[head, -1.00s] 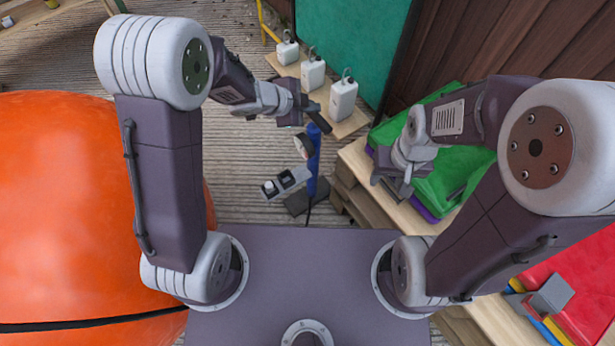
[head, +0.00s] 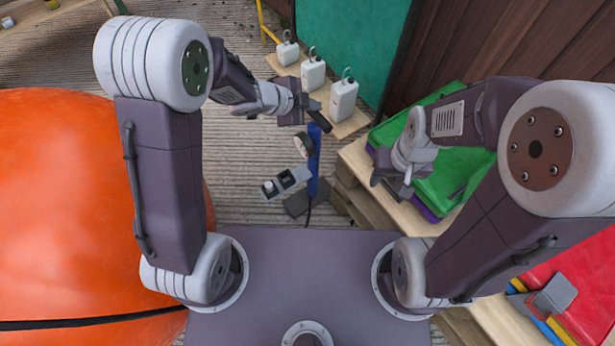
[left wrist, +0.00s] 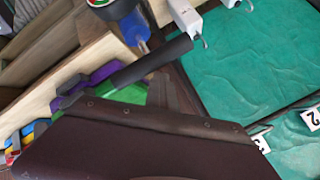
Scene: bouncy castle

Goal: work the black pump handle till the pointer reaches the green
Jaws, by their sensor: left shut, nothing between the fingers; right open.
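The blue pump (head: 314,160) stands upright on a dark base beyond my front edge. Its black handle (head: 319,121) lies across the top and also shows as a dark bar in the left wrist view (left wrist: 150,62). A round gauge (head: 304,145) sits on the pump's left side. The gauge's edge shows at the top of the left wrist view with a bit of green; its pointer cannot be read. My left gripper (head: 306,110) is shut and empty, right by the handle; whether they touch is unclear.
White numbered containers (head: 343,98) stand on a plank behind the pump. Folded green mats (head: 465,170) lie on a wooden bench at the right. A grey boxy device (head: 286,183) is left of the pump. A large orange ball (head: 80,220) fills the left side.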

